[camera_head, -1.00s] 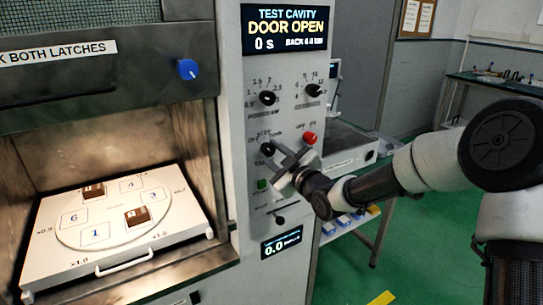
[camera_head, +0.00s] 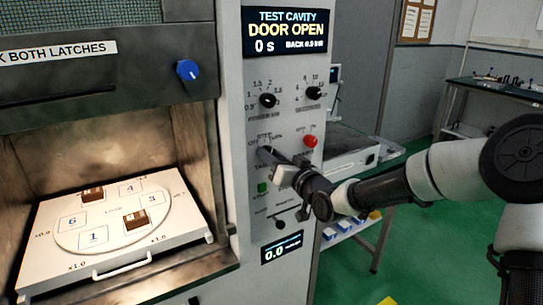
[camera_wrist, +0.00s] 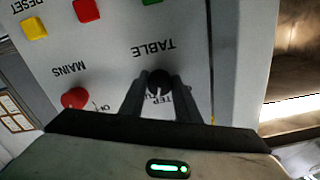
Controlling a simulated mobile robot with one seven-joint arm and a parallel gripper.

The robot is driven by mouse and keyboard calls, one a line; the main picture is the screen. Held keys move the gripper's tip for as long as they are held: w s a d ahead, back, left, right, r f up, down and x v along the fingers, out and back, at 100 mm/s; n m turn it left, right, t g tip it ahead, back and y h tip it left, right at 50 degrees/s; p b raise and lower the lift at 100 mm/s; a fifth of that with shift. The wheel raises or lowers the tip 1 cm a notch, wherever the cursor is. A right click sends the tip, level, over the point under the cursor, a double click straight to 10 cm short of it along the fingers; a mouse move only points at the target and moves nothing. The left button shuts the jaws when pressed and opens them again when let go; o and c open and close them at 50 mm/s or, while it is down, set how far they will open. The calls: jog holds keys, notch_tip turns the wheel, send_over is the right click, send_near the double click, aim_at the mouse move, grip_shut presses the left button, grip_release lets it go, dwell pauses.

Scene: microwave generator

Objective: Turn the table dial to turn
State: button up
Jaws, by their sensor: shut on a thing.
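The black table dial (camera_wrist: 160,80) sits on the grey control panel, below the printed word TABLE in the upside-down wrist view. Its white pointer line faces the partly hidden STEP label. In the head view my gripper (camera_head: 272,156) reaches the panel from the right and covers most of the dial. In the wrist view its two dark fingers (camera_wrist: 158,94) stand on either side of the knob, shut on it. The turntable (camera_head: 115,222) lies in the open cavity with brown blocks on it.
The red mains button (camera_head: 310,141) is just right of the dial, and a green button (camera_head: 262,188) is below it. Two black knobs (camera_head: 268,100) (camera_head: 313,93) sit above. The display (camera_head: 285,31) reads DOOR OPEN. A side bench (camera_head: 350,150) stands to the right.

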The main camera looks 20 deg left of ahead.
jog(key=m, duration=0.4)
jog(key=shift+m+p, duration=0.3)
jog(key=shift+m, duration=0.1)
dwell(0.4)
jog(key=o, duration=1)
jog(key=shift+o, duration=0.2)
jog(key=p+v, duration=0.1)
jog(key=v, duration=1.6)
jog(key=shift+s+p, duration=0.25)
jog(key=shift+p, duration=0.1)
jog(key=shift+d, duration=0.1)
